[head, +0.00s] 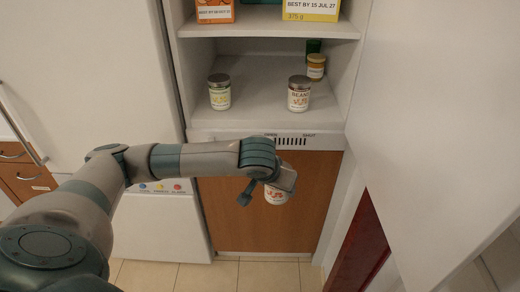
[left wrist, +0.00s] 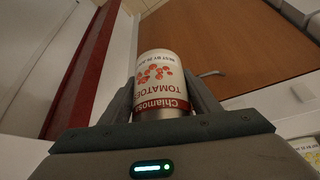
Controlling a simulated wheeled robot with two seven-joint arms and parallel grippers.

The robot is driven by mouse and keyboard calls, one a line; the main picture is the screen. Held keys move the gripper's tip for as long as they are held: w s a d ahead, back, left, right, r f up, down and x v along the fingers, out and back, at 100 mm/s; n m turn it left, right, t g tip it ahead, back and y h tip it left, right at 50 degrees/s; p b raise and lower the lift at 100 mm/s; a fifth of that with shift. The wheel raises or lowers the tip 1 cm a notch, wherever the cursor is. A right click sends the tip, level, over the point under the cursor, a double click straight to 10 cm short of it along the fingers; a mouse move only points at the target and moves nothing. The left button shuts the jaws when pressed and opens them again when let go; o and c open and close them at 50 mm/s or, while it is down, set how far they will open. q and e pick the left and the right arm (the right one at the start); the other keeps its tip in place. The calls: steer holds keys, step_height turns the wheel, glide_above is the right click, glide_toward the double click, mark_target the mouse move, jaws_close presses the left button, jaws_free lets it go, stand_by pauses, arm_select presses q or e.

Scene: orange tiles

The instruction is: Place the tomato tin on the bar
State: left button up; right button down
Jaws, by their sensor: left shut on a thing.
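The tomato tin (left wrist: 162,85) is white with red tomato pictures and a red band reading "Chiamos". It sits between the two fingers of my left gripper (left wrist: 160,100), which is shut on it. In the left wrist view its lettering is upside down. In the head view the tin (head: 276,195) hangs below my left gripper (head: 266,191), in front of the brown cabinet door, with its upper part hidden by the gripper. My right gripper is in neither view. I cannot make out a bar in either view.
An open shelf (head: 262,121) holds a jar with a yellowish label (head: 219,92), a beans jar (head: 299,94), and a small jar (head: 316,66) with a green one behind. Boxes stand above. A brown door (head: 240,222) is below; white panels flank both sides.

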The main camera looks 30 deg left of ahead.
arm_select(q)
steer(key=s+d+f+m, duration=0.1)
steer(key=s+d+f, duration=0.2)
steer(key=s+d, duration=0.2)
steer(key=shift+d+f+h, duration=0.25)
steer(key=shift+d+h, duration=0.05)
steer(key=shift+d, duration=0.8)
steer(key=shift+w+d, duration=0.1)
steer(key=shift+w, duration=0.05)
